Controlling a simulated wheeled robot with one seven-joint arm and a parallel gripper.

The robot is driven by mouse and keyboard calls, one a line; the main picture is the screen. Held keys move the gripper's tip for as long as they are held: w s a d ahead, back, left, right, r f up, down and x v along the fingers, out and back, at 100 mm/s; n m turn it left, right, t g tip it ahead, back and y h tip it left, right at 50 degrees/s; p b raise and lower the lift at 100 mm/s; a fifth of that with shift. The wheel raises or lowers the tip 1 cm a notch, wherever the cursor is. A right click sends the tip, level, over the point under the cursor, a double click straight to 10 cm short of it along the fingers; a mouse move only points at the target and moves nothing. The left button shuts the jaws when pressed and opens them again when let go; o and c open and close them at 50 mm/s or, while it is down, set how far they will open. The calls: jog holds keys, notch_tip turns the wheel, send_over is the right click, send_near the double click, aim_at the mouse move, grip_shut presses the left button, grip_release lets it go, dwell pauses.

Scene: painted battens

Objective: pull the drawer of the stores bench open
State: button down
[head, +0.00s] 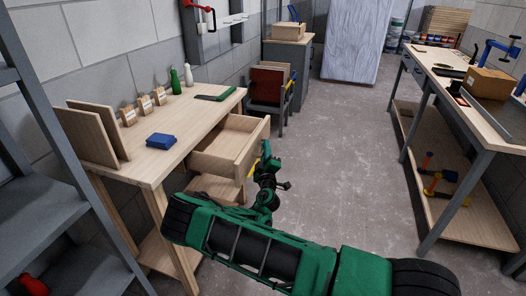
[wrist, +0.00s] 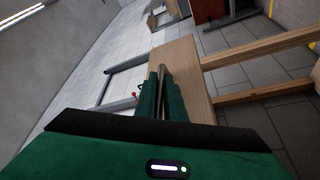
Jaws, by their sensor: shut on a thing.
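The stores bench (head: 193,122) stands at the left in the head view, with a pale wooden top on legs. Its drawer (head: 246,151) is pulled well out from under the top, and its empty-looking inside shows. My gripper (head: 264,150) is at the outer face of the drawer front. In the wrist view, the closed-together green fingers (wrist: 161,72) lie against the wooden drawer front (wrist: 187,62), shut on the drawer handle. The handle itself is mostly hidden by the fingers.
On the bench are a blue box (head: 160,141), upright boards (head: 92,132), small holders, bottles and a green item. A grey shelf (head: 40,150) stands at the near left. A workbench (head: 455,82) runs along the right. The floor (head: 335,140) between is clear.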

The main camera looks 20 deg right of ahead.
jog(key=shift+s+d+f, duration=0.15)
jog(key=shift+d+f, duration=0.1)
jog(key=shift+f, duration=0.05)
jog(key=c, duration=2.1)
grip_release()
jog(key=shift+a, duration=0.1)
jog(key=shift+r, duration=0.1)
jog(key=shift+s+a, duration=0.1)
jog(key=shift+s, duration=0.05)
jog(key=v, duration=1)
jog(key=shift+s, duration=0.1)
